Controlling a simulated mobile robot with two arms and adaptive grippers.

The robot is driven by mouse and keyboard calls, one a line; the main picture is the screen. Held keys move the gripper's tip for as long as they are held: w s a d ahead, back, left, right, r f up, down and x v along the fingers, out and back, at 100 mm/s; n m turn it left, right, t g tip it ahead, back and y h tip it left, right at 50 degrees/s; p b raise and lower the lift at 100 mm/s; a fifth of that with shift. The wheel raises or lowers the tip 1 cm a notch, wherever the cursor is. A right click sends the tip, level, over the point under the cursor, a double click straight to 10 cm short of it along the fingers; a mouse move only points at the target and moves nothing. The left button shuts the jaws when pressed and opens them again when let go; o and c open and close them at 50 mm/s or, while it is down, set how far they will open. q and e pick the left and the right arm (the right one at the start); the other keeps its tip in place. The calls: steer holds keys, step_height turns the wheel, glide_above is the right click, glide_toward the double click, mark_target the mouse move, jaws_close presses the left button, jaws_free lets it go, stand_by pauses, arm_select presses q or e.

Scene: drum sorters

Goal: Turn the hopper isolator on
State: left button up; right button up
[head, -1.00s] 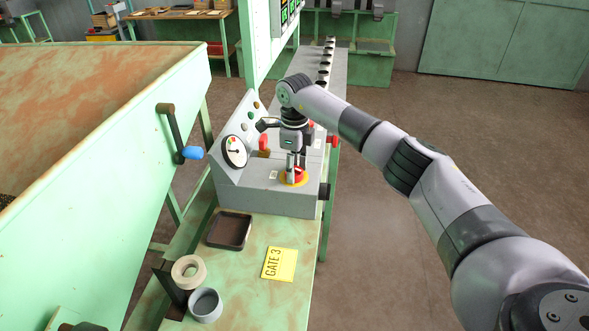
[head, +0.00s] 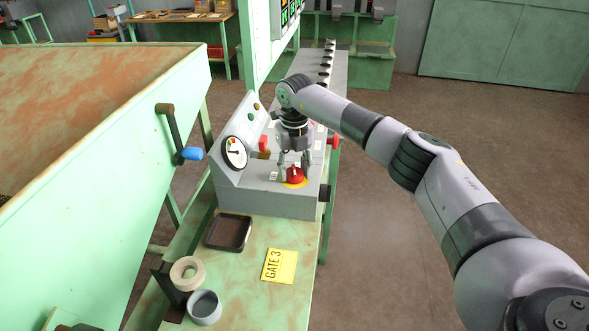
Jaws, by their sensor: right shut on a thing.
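The isolator is a red rotary knob (head: 294,174) on a yellow round plate (head: 299,184), on the flat top of the grey control box (head: 262,205). My right gripper (head: 295,169) points straight down over it and is shut on the red knob, with a finger on either side. The gripper hides part of the knob and of the panel behind it. I cannot read any on or off mark at this size. My left gripper is not in view.
A blue-handled crank (head: 190,154) is on the hopper's side (head: 110,180). A black tray (head: 229,232), yellow GATE 3 card (head: 280,266), tape roll (head: 187,273) and grey cup (head: 205,307) are on the bench.

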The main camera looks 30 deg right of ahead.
mark_target(294, 170)
steer(key=shift+r+m, duration=0.1)
steer(key=shift+m, duration=0.4)
steer(key=o, duration=1.1)
steer(key=shift+o, duration=0.2)
step_height(294, 170, up, 12)
stand_by(0.5)
